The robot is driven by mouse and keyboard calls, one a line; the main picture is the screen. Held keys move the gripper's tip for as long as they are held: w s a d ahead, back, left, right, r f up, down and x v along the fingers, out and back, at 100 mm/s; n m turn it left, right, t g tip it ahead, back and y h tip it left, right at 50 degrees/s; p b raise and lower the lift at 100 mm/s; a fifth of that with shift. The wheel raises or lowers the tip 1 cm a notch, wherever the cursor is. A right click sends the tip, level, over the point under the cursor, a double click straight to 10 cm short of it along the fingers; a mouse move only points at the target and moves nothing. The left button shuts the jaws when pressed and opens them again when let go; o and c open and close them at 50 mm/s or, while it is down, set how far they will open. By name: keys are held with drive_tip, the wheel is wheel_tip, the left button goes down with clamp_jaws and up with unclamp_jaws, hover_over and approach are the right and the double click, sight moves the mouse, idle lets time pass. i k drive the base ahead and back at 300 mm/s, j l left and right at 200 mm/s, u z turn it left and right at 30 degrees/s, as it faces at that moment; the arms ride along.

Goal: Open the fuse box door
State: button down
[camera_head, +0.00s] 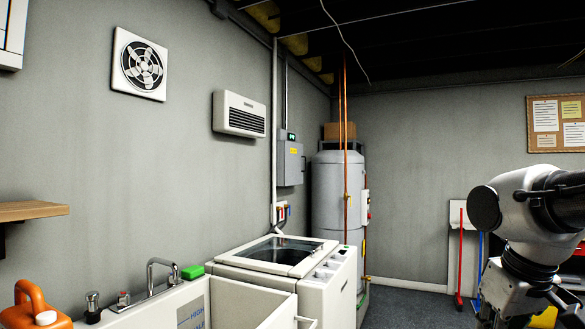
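A grey metal fuse box (290,163) is mounted on the left wall, near the far corner. A conduit runs up from its top. It has a yellow label and a small dark unit with a green display at its upper part. Its door looks closed, seen at a steep angle. Part of my arm shows at the right edge, far to the right of the box and closer to the camera. My gripper is outside the picture, so its fingers are hidden.
A white washing machine (335,284) and a utility sink (240,307) stand along the left wall below the box. A tall grey water heater (325,198) with copper pipes stands in the corner beside it. Dark floor (408,307) is free between the machine and my arm.

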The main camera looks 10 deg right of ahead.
sight(294, 152)
drive_tip(key=i+l+z, duration=0.55)
drive_tip(key=i, duration=0.2)
drive_tip(key=i+l+z, duration=0.3)
drive_tip(key=i+z, duration=0.25)
drive_tip(key=i, duration=0.25)
drive_tip(key=i+u, duration=0.1)
drive_tip(key=i, duration=1.55)
drive_tip(key=i+l, duration=0.2)
drive_tip(key=i, duration=1.45)
drive_tip(key=i+j+u, duration=0.1)
drive_tip(key=i+u, duration=0.8)
drive_tip(key=k+l, duration=0.05)
